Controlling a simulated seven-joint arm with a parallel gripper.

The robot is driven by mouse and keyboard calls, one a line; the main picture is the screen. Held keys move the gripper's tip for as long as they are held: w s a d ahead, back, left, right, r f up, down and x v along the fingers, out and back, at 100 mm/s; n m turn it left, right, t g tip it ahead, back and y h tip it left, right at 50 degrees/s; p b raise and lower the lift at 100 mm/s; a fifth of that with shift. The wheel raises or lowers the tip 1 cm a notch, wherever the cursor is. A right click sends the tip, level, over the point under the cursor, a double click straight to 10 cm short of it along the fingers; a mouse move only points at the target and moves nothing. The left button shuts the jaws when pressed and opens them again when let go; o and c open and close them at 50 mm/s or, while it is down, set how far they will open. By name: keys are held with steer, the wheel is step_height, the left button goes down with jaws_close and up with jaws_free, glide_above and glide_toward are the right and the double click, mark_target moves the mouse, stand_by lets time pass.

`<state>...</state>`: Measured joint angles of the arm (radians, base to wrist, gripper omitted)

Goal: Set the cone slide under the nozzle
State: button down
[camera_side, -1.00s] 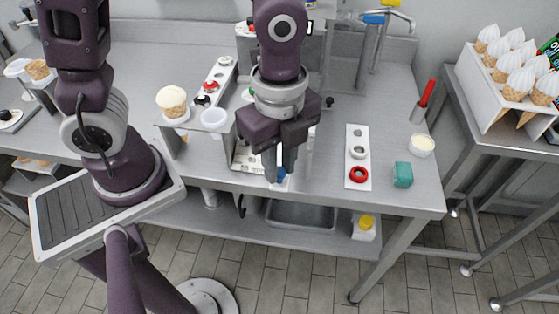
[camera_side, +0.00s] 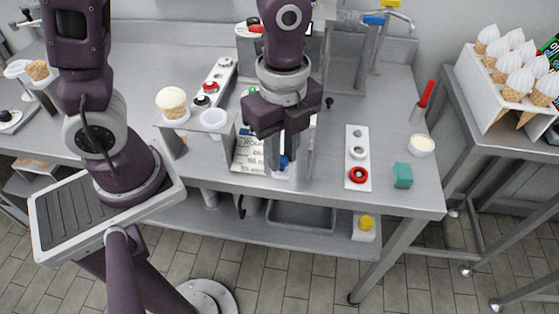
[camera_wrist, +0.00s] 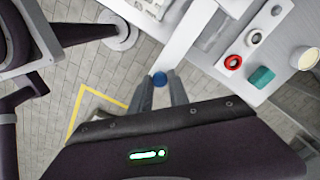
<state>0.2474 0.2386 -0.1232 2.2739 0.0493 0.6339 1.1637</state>
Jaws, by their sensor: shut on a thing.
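My gripper (camera_side: 281,158) is in the middle of the worktable near its front edge, pointing down. It is shut on a blue knob (camera_side: 284,162), which also shows between my fingertips in the wrist view (camera_wrist: 160,78). I take the knob to be the handle of the cone slide. A pale strip (camera_wrist: 178,55) runs away from the knob in the wrist view; I cannot tell whether it is the slide or its track. The nozzle cannot be made out; my arm covers much of the machine behind. No cone shows clearly on the slide.
A metal stand (camera_side: 200,138) at left holds a filled cone (camera_side: 172,101) and a white cup (camera_side: 214,118). A printed sheet (camera_side: 248,155) lies left of my gripper. At right are a white plate with rings (camera_side: 358,160), a teal block (camera_side: 403,175) and a cream-filled cup (camera_side: 421,146).

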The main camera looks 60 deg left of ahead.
steer(key=w+a, duration=0.3)
steer(key=w, duration=0.1)
steer(key=shift+a, duration=0.4)
steer(key=c, duration=1.3)
jaws_free()
steer(key=shift+o, duration=0.2)
steer(key=shift+s, duration=0.1)
step_height(320, 180, up, 7)
